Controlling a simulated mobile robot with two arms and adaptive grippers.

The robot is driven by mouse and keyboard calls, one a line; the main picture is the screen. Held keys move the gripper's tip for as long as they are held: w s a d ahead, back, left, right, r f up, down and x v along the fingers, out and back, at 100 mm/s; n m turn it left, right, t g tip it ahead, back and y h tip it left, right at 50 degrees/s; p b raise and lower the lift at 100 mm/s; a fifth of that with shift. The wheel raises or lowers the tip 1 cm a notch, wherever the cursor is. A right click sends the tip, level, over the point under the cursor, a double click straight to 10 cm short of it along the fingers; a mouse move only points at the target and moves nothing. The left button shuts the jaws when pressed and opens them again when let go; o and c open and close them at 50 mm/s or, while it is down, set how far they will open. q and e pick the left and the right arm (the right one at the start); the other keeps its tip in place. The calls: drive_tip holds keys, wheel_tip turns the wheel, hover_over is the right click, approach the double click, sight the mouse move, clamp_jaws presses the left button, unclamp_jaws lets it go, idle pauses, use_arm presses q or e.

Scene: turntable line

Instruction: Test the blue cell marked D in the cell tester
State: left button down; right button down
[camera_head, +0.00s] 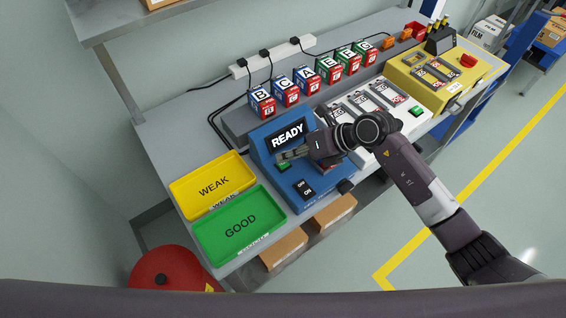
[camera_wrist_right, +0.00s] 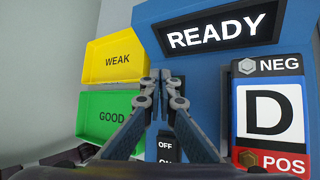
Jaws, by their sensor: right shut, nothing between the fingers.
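The blue cell tester (camera_head: 262,148) stands on the bench with its screen (camera_head: 287,136) lit and reading READY. In the right wrist view the cell marked D (camera_wrist_right: 268,108) lies in the tester's bay, between the NEG end above and the POS end below. In the head view my right arm hides that bay. My right gripper (camera_head: 279,157) is shut and empty over the tester's front, near a small green button (camera_head: 285,166). Its fingertips (camera_wrist_right: 161,76) meet just below the screen, left of the cell. The OFF/ON switch (camera_head: 304,187) is below. My left gripper is not in view.
An empty yellow WEAK tray (camera_head: 190,178) and an empty green GOOD tray (camera_head: 222,250) lie left of the tester. Several lettered cells (camera_head: 308,80) stand in a row behind. A white unit (camera_head: 349,113) and a yellow unit (camera_head: 404,82) stand to the right.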

sight(286, 164)
drive_tip(key=shift+f+b, duration=0.35)
drive_tip(key=shift+f, duration=0.25)
idle(0.7)
idle(0.4)
drive_tip(key=shift+r+p, duration=0.75)
drive_tip(key=shift+r, duration=0.2)
drive_tip(key=shift+r, duration=0.1)
wheel_tip(286, 164, up, 5)
drive_tip(key=p, duration=0.4)
idle(0.4)
